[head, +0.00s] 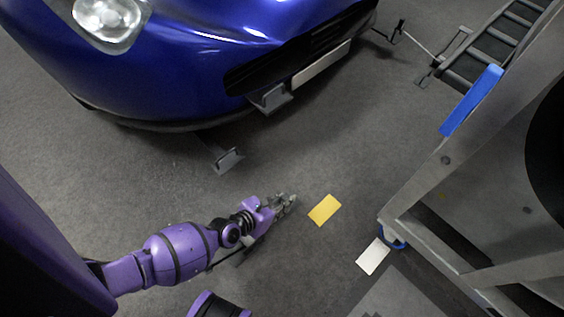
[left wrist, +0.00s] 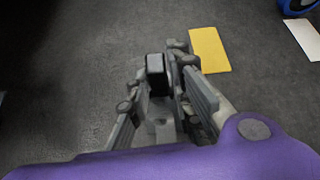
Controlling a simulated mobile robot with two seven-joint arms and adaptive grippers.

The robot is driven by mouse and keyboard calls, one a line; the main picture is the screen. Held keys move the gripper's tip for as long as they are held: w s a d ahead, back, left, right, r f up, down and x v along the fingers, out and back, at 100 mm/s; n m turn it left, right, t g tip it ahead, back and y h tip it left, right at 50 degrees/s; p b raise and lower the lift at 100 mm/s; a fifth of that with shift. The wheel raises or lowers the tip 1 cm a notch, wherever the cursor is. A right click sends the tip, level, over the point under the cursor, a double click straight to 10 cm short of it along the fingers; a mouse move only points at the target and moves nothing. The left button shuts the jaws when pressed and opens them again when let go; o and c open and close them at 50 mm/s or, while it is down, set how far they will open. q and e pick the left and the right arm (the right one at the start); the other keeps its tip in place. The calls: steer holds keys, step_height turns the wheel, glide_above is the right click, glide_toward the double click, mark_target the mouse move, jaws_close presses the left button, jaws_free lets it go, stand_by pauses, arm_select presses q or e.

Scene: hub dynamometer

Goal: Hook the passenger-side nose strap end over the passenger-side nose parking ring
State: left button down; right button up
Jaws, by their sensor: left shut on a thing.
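My left gripper (head: 285,202) reaches in from the left over the grey floor, in front of the blue car. In the left wrist view its fingers (left wrist: 178,85) are shut on a dark block-shaped piece (left wrist: 157,72). I cannot tell for certain that this is the strap end. A grey bracket-like piece (head: 228,160) is below the car's nose, up and left of the gripper and apart from it. Another grey bracket (head: 272,98) is at the car's front. I cannot make out which part is the passenger-side parking ring. My right gripper is not in view.
The blue car (head: 190,65) fills the upper left. A yellow card (head: 325,210) lies just right of the gripper, and a white card (head: 373,256) lies farther right. A grey metal frame (head: 430,190) with a blue bar (head: 472,100) stands at right.

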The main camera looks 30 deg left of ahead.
arm_select(q)
steer(key=c, duration=1.5)
jaws_free()
steer(key=v, duration=1.2)
